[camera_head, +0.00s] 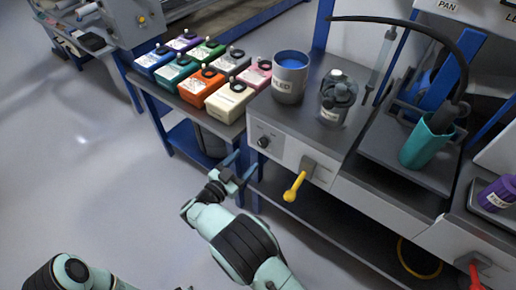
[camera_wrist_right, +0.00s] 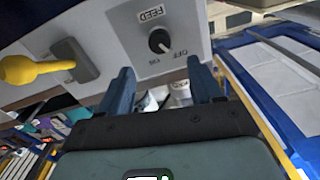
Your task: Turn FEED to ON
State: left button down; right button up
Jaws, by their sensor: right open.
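The FEED knob (camera_head: 263,141) is a small black dial on the light front panel below the FEED cup. In the right wrist view the knob (camera_wrist_right: 160,40) sits beneath its FEED label (camera_wrist_right: 151,13), with OFF and ON printed around it. Its white mark appears to point toward OFF. My right gripper (camera_head: 243,166) is open and empty, in front of and below the knob, apart from it. In the right wrist view its two blue fingers (camera_wrist_right: 163,82) are spread just short of the panel. My left gripper is out of view.
A yellow lever (camera_head: 295,187) sticks out right of the knob. A grey FEED cup (camera_head: 290,77) and a dark bottle (camera_head: 337,97) stand on the machine top. Several coloured boxes (camera_head: 202,86) fill the table at left. The floor at left is clear.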

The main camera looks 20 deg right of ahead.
aim_at(261, 145)
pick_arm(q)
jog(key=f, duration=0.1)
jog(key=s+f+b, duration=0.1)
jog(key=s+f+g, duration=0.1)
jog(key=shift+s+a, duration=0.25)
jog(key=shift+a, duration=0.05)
pick_arm(e)
jog(key=x, duration=0.8)
jog(key=shift+c, duration=0.3)
jog(key=c, duration=1)
